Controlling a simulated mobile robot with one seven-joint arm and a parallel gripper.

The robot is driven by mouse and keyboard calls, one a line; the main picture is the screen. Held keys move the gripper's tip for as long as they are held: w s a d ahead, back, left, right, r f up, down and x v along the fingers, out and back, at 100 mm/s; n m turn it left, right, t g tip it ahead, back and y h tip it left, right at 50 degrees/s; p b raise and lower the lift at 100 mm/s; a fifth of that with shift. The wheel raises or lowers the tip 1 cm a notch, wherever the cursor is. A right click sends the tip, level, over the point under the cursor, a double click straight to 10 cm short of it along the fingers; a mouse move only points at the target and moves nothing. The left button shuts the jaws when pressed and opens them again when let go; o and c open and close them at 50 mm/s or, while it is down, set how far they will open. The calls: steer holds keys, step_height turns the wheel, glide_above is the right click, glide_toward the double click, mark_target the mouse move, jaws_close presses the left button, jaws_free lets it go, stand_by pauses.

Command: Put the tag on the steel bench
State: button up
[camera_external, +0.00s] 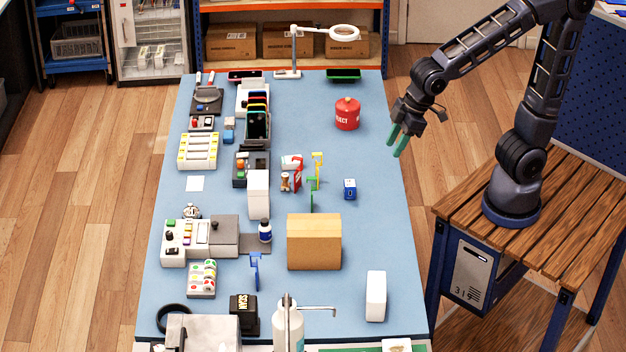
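My gripper (394,149) hangs at the right edge of the blue-topped table (375,200), with its two green fingers pointing down. The fingers look apart, and nothing shows between them. No item can be made out for certain as the tag. A small white square (195,183) lies flat at the table's left side. Small upright pieces in red (298,180), yellow (318,168) and green (311,195) stand near the middle. No surface is clearly a steel bench. A pale top (612,12) above a blue perforated panel shows partly at the upper right.
A red canister (347,114) stands left of my gripper. The table's right strip is mostly clear.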

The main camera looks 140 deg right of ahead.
steer(key=s+a+r+n+y, duration=0.1)
steer(key=s+a+n, duration=0.2)
steer(key=s+a, duration=0.4)
steer(key=s+a+r+n+y, duration=0.1)
steer(key=s+a+n, duration=0.2)
steer(key=s+a, duration=0.4)
steer(key=a, duration=0.5)
steer(key=shift+a+r+t+y, duration=0.2)
steer(key=shift+r+t+y, duration=0.1)
steer(key=shift+r+t, duration=0.1)
steer(key=shift+s+a, duration=0.2)
steer(key=shift+s, duration=0.15)
steer(key=c, duration=0.4)
steer(key=shift+o, duration=0.2)
